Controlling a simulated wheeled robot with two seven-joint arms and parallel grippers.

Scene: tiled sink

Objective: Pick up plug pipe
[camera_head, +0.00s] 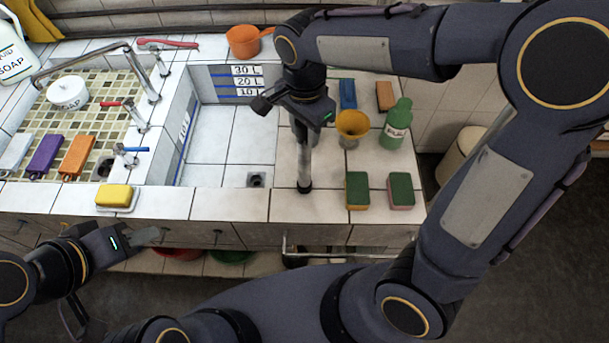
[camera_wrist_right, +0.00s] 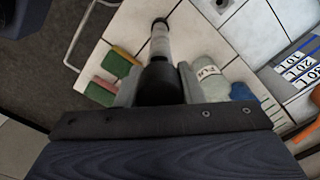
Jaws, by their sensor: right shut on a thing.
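The plug pipe (camera_head: 304,160) is a slim grey tube with dark ends, hanging roughly upright below my right gripper (camera_head: 303,118). In the right wrist view, the pipe (camera_wrist_right: 160,42) points away from the camera, and my right gripper's fingers (camera_wrist_right: 158,88) are closed on both sides of its thick black end. In the head view its lower end appears over the tiled counter right of the basin; I cannot tell whether it touches the tiles. My left gripper (camera_head: 146,237) is in front of the counter at lower left, apart from everything; its finger gap is unclear.
The tiled basin (camera_head: 205,150) has a dark drain hole (camera_head: 257,180). Right of the pipe stand a yellow funnel (camera_head: 352,126), a green bottle (camera_head: 397,122) and two green-topped sponges (camera_head: 357,188). A yellow sponge (camera_head: 115,195) lies near the front edge. Taps (camera_head: 140,75) stand at left.

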